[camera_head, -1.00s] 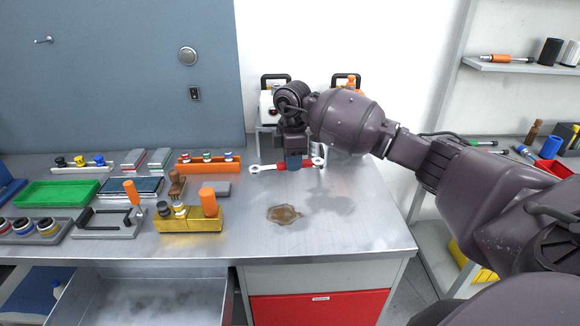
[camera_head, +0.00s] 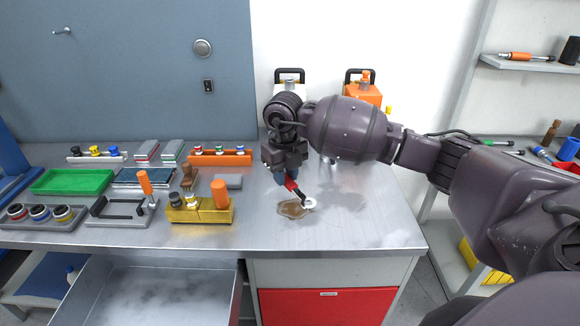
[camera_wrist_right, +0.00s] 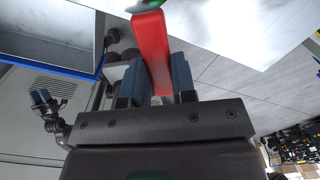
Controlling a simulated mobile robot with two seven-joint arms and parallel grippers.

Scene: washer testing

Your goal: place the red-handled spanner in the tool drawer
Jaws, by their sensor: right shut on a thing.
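The red-handled spanner (camera_head: 293,187) is in my right gripper (camera_head: 286,177), above the bench top. Its pale ring end (camera_head: 309,203) points down and to the right, near the brown stain. In the right wrist view the red handle (camera_wrist_right: 152,50) runs between the blue fingers of my right gripper (camera_wrist_right: 160,78). An open grey drawer (camera_head: 150,285), which looks like the tool drawer, is below the bench front at the left. The visible part of its floor is bare, and its near end is cut off. My left gripper (camera_wrist_right: 41,97) shows small in the right wrist view; its opening is unclear.
A brown stain (camera_head: 292,209) lies on the steel bench top (camera_head: 370,230). A brass block (camera_head: 200,215) with an orange peg, a green tray (camera_head: 72,181) and an orange rack (camera_head: 220,159) stand left of my gripper. A shut red drawer (camera_head: 328,306) is right of the open one.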

